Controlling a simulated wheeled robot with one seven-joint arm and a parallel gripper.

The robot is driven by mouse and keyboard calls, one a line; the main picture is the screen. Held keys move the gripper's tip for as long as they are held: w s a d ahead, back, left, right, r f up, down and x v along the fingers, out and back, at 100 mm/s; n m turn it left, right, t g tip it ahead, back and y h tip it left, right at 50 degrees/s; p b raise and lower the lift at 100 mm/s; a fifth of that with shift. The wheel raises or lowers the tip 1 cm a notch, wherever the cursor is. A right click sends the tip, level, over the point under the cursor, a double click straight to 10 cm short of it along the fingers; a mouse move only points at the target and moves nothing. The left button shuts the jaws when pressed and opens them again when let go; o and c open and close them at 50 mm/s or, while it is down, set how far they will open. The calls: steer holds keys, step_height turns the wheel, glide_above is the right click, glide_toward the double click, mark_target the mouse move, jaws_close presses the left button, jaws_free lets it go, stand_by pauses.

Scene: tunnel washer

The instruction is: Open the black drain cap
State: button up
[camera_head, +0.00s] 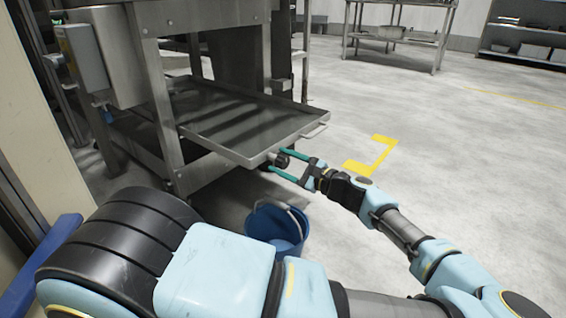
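The black drain cap (282,159) is a small dark round piece on a short metal drain stub, at the front edge of the steel drip tray (240,150). My gripper (277,160) reaches in from the right with two teal fingers. The fingers are spread apart, with the tips on either side of the cap and stub. I cannot tell whether either finger touches the cap. Part of the cap is hard to make out because of its small size.
A blue bucket (262,225) with a raised handle stands on the floor below the drain. The tray sits in the steel frame of the washer (160,90). Open floor with yellow marking (372,160) lies to the right. A steel table (400,38) stands far back.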

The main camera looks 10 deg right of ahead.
jaws_close()
steer(key=shift+n, duration=0.3)
steer(key=n+p, duration=0.2)
steer(key=shift+n, duration=0.4)
steer(key=n, duration=0.5)
steer(key=shift+n+p, duration=0.3)
steer(key=shift+p, duration=0.05)
steer(key=n, duration=0.4)
steer(key=shift+f+b, duration=0.15)
steer(key=shift+b, duration=0.15)
steer(key=shift+n+b, duration=0.6)
steer(key=shift+n, duration=1.8)
